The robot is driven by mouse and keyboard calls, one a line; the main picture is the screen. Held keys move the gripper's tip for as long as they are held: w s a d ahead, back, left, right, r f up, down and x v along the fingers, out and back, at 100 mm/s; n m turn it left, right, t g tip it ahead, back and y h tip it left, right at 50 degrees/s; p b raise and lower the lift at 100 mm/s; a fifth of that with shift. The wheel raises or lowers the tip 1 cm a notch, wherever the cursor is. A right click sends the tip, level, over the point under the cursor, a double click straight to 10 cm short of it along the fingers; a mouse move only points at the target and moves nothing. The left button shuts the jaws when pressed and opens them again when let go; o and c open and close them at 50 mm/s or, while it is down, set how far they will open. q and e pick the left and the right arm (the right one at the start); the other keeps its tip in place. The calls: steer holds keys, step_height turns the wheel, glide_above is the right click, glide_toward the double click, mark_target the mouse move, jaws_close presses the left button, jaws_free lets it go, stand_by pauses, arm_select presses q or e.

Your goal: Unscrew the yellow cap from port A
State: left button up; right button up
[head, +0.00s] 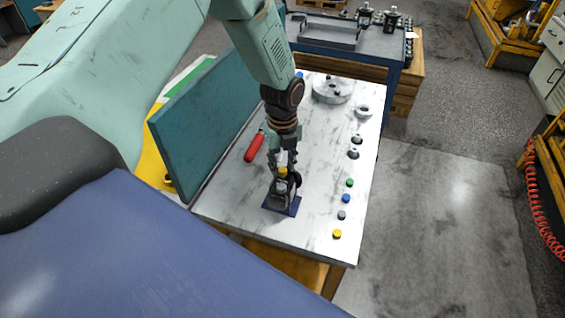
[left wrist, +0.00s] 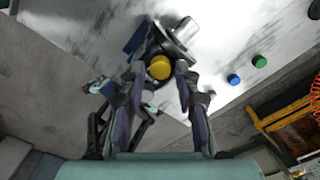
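The hydraulic motor (head: 281,187) stands on a small blue plate (head: 286,209) near the front of the light worktable; its metal body also shows in the left wrist view (left wrist: 184,31). A yellow cap (head: 282,171) sits on top of the motor. In the left wrist view the yellow cap (left wrist: 160,67) lies between the tips of my left gripper (left wrist: 161,72). The fingers stand apart on either side of it, with a small gap visible. Whether a finger touches it is unclear. The port's letter cannot be read.
Loose green (head: 350,183), blue (head: 346,198), grey (head: 341,215) and yellow (head: 337,234) caps line the table's right edge. A red-handled tool (head: 255,146) lies left of my arm, by a teal panel (head: 205,125). A round metal flange (head: 331,90) lies at the back.

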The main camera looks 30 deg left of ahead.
mark_target(282, 170)
arm_select(q)
steer(key=shift+r, duration=0.15)
steer(key=shift+r+p, duration=1.35)
steer(key=shift+r, duration=0.3)
steer(key=shift+o, duration=0.2)
steer(key=o, duration=0.5)
steer(key=shift+o, duration=0.2)
step_height(282, 170, up, 6)
steer(key=p, duration=0.4)
steer(key=shift+p, duration=0.35)
